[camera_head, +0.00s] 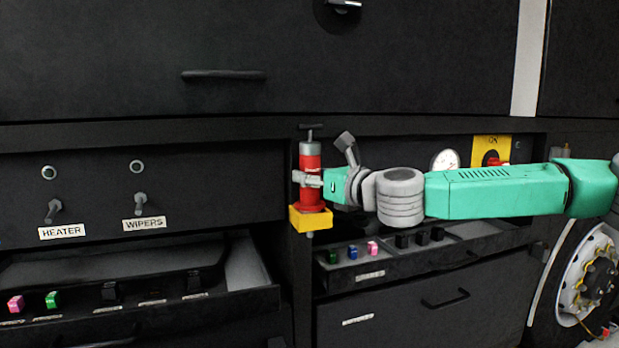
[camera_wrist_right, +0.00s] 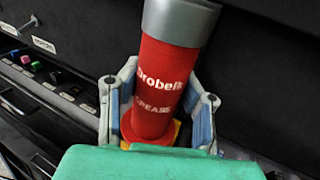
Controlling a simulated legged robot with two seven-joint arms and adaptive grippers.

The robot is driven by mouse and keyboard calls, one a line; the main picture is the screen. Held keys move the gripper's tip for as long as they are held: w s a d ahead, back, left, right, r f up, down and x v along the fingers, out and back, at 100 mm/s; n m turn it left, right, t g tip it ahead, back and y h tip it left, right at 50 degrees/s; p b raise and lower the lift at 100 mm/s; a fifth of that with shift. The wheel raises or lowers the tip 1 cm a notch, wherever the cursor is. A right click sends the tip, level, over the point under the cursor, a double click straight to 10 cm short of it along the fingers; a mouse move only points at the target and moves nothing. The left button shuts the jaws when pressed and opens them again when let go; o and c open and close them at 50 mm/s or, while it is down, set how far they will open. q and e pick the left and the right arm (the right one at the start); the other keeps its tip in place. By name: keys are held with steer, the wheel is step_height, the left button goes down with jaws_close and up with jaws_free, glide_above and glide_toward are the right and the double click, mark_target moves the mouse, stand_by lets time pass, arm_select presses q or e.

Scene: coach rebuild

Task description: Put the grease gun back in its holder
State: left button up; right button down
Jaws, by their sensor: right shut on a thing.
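The red grease gun (camera_head: 310,158), with a grey cap and a dark T-shaped handle on top, stands upright at the yellow holder (camera_head: 312,220) on the dark cabinet post. Its lower end meets the holder, and a grey tip shows below it. My left gripper is not in view.
An open drawer (camera_head: 262,290) with coloured switches is at the lower left. A shallow tray (camera_head: 400,268) with switches lies below my right arm. A gauge (camera_head: 446,160) and a yellow panel (camera_head: 491,149) are behind the arm. A wheel hub (camera_head: 588,270) is at the right.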

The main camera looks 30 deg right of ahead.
steer(key=shift+r, duration=0.1)
steer(key=c, duration=1)
jaws_free()
steer(key=shift+c, duration=0.2)
steer(key=s+d, duration=0.2)
steer(key=s, duration=0.9)
steer(key=shift+s, duration=0.4)
